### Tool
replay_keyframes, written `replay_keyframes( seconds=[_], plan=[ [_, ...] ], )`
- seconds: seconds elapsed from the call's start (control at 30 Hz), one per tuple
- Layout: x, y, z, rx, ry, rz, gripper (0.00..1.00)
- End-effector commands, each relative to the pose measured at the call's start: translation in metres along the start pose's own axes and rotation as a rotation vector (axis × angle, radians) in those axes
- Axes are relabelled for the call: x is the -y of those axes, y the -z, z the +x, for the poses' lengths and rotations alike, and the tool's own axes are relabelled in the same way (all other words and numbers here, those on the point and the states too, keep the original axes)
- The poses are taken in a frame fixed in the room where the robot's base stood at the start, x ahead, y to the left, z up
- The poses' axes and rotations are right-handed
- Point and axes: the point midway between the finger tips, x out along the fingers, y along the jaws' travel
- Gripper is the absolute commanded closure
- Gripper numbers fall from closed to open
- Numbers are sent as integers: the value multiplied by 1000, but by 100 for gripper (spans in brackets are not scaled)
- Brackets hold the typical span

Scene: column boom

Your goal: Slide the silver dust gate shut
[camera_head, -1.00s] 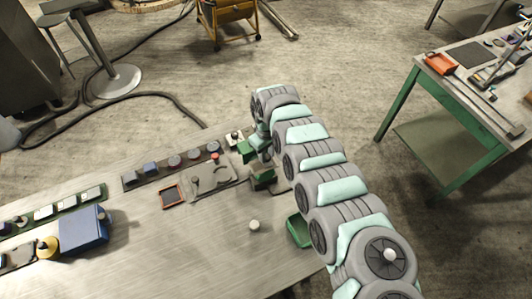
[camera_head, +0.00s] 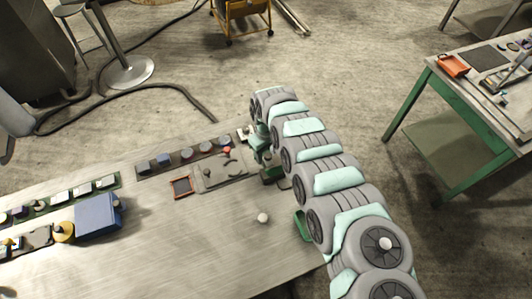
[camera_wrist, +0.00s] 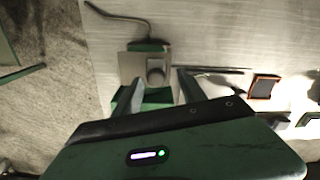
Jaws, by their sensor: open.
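In the wrist view, a silver-grey plate with a round knob, apparently the dust gate (camera_wrist: 133,66), sits on the bench with green parts at its top and bottom. My gripper (camera_wrist: 160,88) is open, with one dark finger on each side of the knob end and nothing clearly held between them. I cannot tell whether the fingers touch it or how far the gate is open. In the head view my gripper (camera_head: 266,155) is small at the bench's far right part, beside green parts (camera_head: 271,174), and my arm hides much of this spot.
The bench (camera_head: 180,240) holds a blue box (camera_head: 98,222), a row of knobs (camera_head: 186,153), an orange-framed tray (camera_head: 181,187), a grey plate (camera_head: 222,174) and a white knob (camera_head: 263,217). A green bin (camera_head: 301,224) is partly behind my arm. Its front middle is clear.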

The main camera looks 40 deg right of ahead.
Motion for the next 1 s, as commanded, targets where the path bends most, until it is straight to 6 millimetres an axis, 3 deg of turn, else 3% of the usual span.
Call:
replay_keyframes(
  seconds=[0.27,0.7,1.0],
  plan=[
    [-2,1,-13,-2,-3,1,52],
    [-2,1,-78,-3,-6,-1,52],
    [0,1,-106,-2,-3,-1,52]
  ],
)
